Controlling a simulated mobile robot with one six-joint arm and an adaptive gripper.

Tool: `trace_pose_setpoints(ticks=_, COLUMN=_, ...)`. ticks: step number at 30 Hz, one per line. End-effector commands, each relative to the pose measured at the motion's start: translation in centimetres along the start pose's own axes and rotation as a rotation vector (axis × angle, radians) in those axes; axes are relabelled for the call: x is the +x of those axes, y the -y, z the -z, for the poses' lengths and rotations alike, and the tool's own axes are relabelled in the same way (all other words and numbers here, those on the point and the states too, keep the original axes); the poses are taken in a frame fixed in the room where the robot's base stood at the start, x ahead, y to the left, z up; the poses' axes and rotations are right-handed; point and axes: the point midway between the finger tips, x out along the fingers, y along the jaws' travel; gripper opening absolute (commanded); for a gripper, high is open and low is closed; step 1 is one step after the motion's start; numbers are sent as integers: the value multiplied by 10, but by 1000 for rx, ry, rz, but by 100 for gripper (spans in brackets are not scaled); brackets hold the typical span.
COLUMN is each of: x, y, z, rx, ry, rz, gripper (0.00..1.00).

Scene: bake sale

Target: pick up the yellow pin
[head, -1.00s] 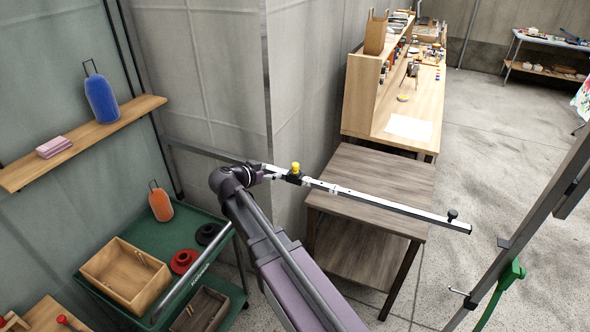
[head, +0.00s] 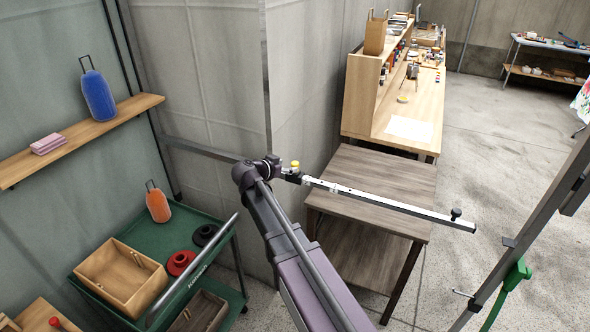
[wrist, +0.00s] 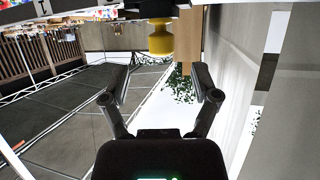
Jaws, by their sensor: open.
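The yellow pin (head: 295,164) is a small knob on a pale metal bar (head: 390,201). In the head view it sits at the bar's left end, just right of my gripper (head: 282,172). The pin lies beyond the fingertips, in line with the gap, and is not touched.
A grey canvas wall (head: 215,80) stands close behind the arm. A green cart (head: 150,240) with a wooden box (head: 120,275) is at lower left. A brown wooden table (head: 385,185) lies beneath the bar. Open floor (head: 490,150) is at right.

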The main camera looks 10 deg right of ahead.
Motion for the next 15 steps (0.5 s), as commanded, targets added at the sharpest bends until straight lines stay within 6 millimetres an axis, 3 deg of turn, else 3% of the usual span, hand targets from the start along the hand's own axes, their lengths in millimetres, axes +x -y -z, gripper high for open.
trace_pose_setpoints(ticks=8, x=3, y=0, z=-1, rx=0, ry=0, rz=-1, gripper=79)
trace_pose_setpoints(ticks=15, x=26, y=2, z=-6, rx=1, ry=0, rz=-2, gripper=79)
